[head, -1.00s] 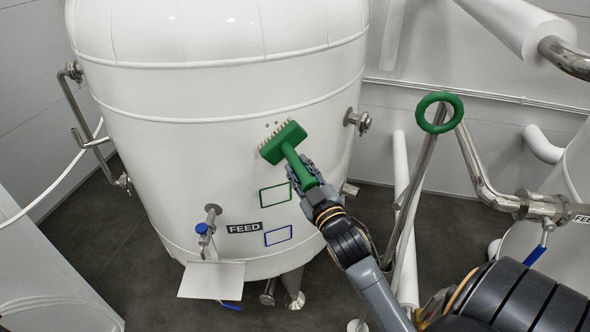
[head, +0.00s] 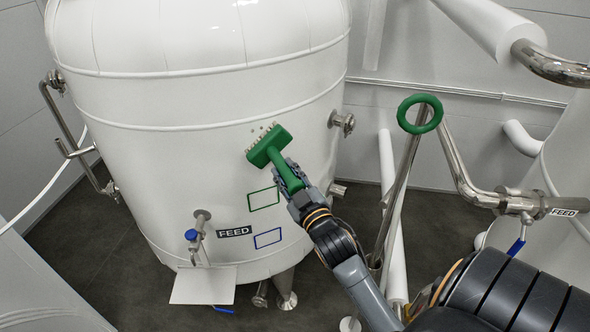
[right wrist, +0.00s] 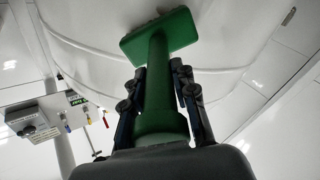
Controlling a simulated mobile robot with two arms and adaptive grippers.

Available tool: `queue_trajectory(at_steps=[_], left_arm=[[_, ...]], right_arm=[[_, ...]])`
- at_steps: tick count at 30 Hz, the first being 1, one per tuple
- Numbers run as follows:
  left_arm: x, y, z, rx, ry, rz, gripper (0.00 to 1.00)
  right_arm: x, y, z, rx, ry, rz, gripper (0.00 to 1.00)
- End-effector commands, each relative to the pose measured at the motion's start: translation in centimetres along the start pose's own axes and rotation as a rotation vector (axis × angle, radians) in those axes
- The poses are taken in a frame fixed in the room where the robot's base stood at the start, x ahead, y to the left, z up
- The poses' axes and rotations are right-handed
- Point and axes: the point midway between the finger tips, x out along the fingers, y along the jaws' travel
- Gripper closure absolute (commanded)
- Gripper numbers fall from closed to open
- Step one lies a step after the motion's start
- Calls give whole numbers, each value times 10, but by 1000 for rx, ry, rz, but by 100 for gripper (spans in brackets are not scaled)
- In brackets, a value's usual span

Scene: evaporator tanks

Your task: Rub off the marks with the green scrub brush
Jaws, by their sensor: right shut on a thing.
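My right gripper (head: 290,180) is shut on the handle of the green scrub brush (head: 268,146), in front of the white tank (head: 150,130). The brush head is up, its pale bristles turned to the tank wall; I cannot tell whether they touch it. A few small brownish marks (head: 262,129) show on the wall just above the brush head. In the right wrist view the green handle (right wrist: 158,85) runs between the fingers and the head lies close to the tank. My left gripper is not in view.
Below the brush the tank has a green outlined box (head: 264,199), a blue outlined box (head: 267,238), a FEED label (head: 234,232) and a valve with a blue knob (head: 192,235). A green ring-shaped wheel (head: 420,114) and steel pipes stand right of my arm.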

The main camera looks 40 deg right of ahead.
Motion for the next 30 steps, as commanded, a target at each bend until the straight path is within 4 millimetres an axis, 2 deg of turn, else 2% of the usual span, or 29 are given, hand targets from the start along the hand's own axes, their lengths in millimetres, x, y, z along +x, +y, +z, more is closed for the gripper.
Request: queue_trajectory(at_steps=[5,18,26,30], left_arm=[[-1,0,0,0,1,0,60],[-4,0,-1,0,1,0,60],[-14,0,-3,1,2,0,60],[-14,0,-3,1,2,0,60]], right_arm=[[0,-5,-5,1,5,1,100],[0,-33,-20,1,4,0,100],[2,-30,-28,0,5,1,100],[2,-27,-25,-2,5,1,100]])
